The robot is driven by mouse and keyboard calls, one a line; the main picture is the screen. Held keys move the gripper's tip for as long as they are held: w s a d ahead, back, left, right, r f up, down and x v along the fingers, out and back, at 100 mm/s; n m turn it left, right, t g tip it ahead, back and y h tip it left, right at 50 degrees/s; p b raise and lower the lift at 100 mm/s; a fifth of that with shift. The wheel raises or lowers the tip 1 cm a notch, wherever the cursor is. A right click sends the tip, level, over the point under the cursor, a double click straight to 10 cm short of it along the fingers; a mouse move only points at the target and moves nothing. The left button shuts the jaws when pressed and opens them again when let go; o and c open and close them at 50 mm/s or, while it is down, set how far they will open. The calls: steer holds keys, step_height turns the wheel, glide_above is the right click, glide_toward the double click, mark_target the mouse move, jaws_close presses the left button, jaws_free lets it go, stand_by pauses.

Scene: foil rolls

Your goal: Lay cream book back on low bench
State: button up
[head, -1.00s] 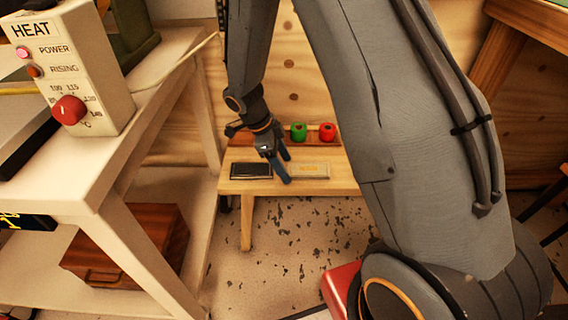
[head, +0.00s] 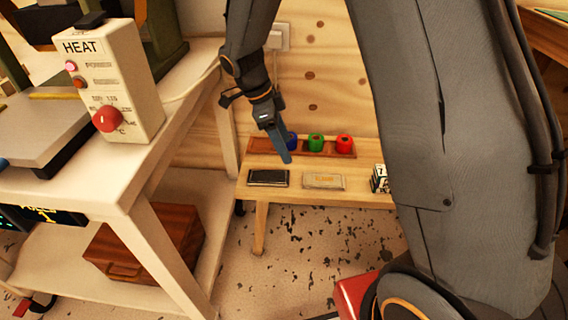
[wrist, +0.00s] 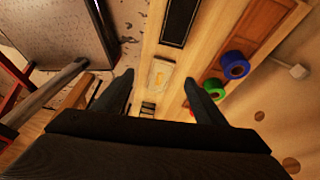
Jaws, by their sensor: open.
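The cream book (head: 324,181) lies flat on the low bench (head: 290,193), right of a black book (head: 268,177). In the wrist view the cream book (wrist: 158,75) shows beyond and between the fingers. My gripper (head: 287,158) is open and empty, raised above the bench near the gap between the two books. In the wrist view my gripper (wrist: 158,85) has its fingers wide apart, and nothing is between them.
A wooden tray at the bench's back holds blue (head: 291,140), green (head: 316,142) and red (head: 344,144) rolls. A black-and-white box (head: 380,178) stands at the bench's right. The white workbench with the HEAT control box (head: 108,85) is at left.

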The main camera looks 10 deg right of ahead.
steer(key=s+a+r+n+y, duration=0.1)
steer(key=s+r+n, duration=0.3)
steer(key=s+n, duration=0.4)
steer(key=s+a+r+n+y, duration=0.2)
steer(key=s+a+r+n, duration=0.1)
steer(key=s+n, duration=0.5)
steer(key=s+a+r+n+t+y, duration=0.1)
steer(key=s+a+r+n, duration=0.2)
steer(key=s+r+n, duration=0.2)
steer(key=s+n, duration=0.3)
steer(key=s, duration=0.1)
steer(key=shift+r+y, duration=0.25)
steer(key=shift+y, duration=0.05)
steer(key=shift+d+r, duration=0.1)
steer(key=d+r+m+p, duration=0.3)
steer(key=d+r+p, duration=0.8)
steer(key=p, duration=1.1)
step_height(320, 180, up, 3)
steer(key=shift+s+d+r+m, duration=0.1)
steer(key=shift+s+d+m, duration=0.2)
steer(key=shift+m, duration=0.1)
